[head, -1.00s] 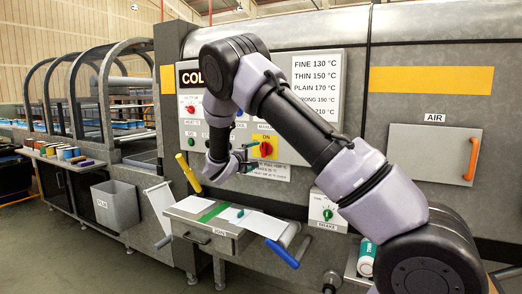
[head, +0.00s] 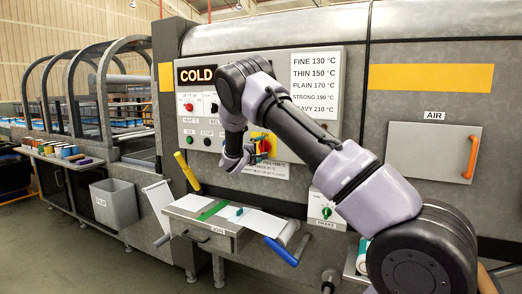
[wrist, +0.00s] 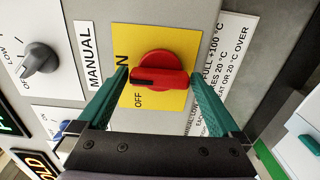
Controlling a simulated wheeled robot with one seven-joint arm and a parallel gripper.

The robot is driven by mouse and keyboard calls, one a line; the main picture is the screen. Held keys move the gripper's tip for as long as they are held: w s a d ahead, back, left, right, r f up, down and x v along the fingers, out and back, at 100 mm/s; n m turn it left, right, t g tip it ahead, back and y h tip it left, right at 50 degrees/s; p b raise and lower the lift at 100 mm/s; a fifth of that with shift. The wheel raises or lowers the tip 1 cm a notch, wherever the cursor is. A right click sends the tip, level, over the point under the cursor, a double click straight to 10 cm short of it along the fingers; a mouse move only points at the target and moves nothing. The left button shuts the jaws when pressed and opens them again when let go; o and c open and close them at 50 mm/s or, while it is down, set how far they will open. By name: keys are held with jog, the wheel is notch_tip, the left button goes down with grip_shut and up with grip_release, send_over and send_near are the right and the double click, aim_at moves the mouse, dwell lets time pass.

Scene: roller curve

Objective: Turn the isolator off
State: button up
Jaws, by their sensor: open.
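The isolator is a red rotary knob (wrist: 165,70) on a yellow plate (wrist: 185,38). Its bar lies across the wrist view, with the black mark at its left end on the side of the partly hidden ON label. The OFF label is below that mark. In the head view the isolator (head: 264,142) is on the control panel, partly covered by my gripper (head: 250,154). In the wrist view my gripper (wrist: 160,72) is open, with one green finger on each side of the knob. I cannot tell whether the fingers touch it.
A black selector knob (wrist: 40,58) and the MANUAL label (wrist: 88,58) are left of the yellow plate in the wrist view. In the head view, a yellow-handled lever (head: 187,171), a table (head: 222,240) and a blue-handled crank (head: 281,251) stand in front of the panel.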

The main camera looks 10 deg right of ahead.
jog(key=c, duration=1.1)
jog(key=shift+o, duration=0.2)
jog(key=n, duration=0.4)
jog(key=shift+n, duration=0.4)
jog(key=n, duration=0.4)
jog(key=shift+n, duration=0.3)
jog(key=n, duration=0.4)
jog(key=shift+f, duration=0.1)
jog(key=shift+n, duration=2.3)
